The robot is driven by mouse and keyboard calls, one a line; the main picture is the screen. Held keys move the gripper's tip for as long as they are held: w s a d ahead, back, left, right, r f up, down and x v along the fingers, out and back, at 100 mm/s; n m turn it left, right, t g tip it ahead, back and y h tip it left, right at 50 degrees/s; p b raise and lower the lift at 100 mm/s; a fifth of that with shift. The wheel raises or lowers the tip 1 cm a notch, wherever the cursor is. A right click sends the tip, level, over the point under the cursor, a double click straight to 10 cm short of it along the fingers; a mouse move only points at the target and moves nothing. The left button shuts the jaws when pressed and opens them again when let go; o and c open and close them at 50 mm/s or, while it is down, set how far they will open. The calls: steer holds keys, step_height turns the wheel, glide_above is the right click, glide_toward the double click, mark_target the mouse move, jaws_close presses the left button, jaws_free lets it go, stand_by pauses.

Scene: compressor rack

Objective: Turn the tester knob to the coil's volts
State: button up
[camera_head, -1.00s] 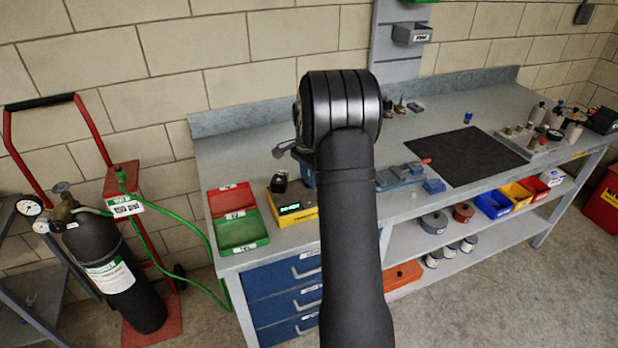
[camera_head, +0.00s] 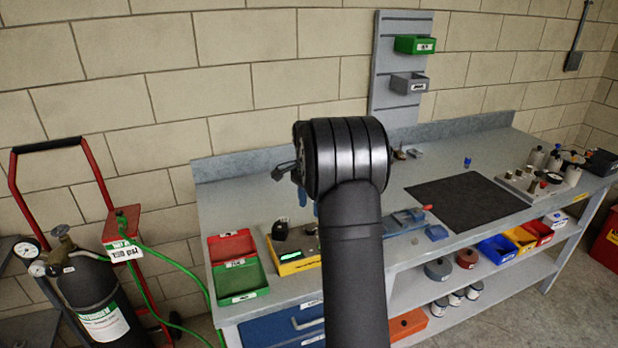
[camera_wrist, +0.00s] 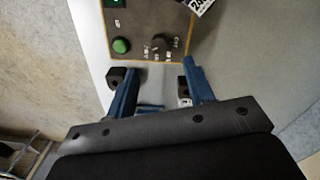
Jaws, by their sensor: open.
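The tester (camera_head: 298,262), a yellow-edged box with a lit green display, sits on the bench, partly hidden behind my arm in the head view. In the wrist view its dark panel (camera_wrist: 138,22) shows a round green button (camera_wrist: 120,46) and a black knob (camera_wrist: 160,43) with small white marks around it, too small to read. My gripper (camera_wrist: 159,68) is open, its two blue fingers apart, with nothing seen between the tips. The knob lies just beyond the gap between them. In the head view my wrist hides most of the gripper. I cannot make out a coil.
A red tray (camera_head: 231,246) and a green tray (camera_head: 241,281) lie left of the tester. A blue vise-like tool (camera_head: 405,220) and a black mat (camera_head: 468,206) are to the right. A gas cylinder cart (camera_head: 92,290) stands at the left. The mat is clear.

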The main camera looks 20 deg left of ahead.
step_height(320, 180, up, 10)
steer(key=shift+a+f, duration=0.15)
stand_by(0.5)
steer(key=f, duration=1.7)
steer(key=shift+s+d+f, duration=0.1)
steer(key=shift+d+f, duration=0.15)
steer(key=shift+d, duration=0.05)
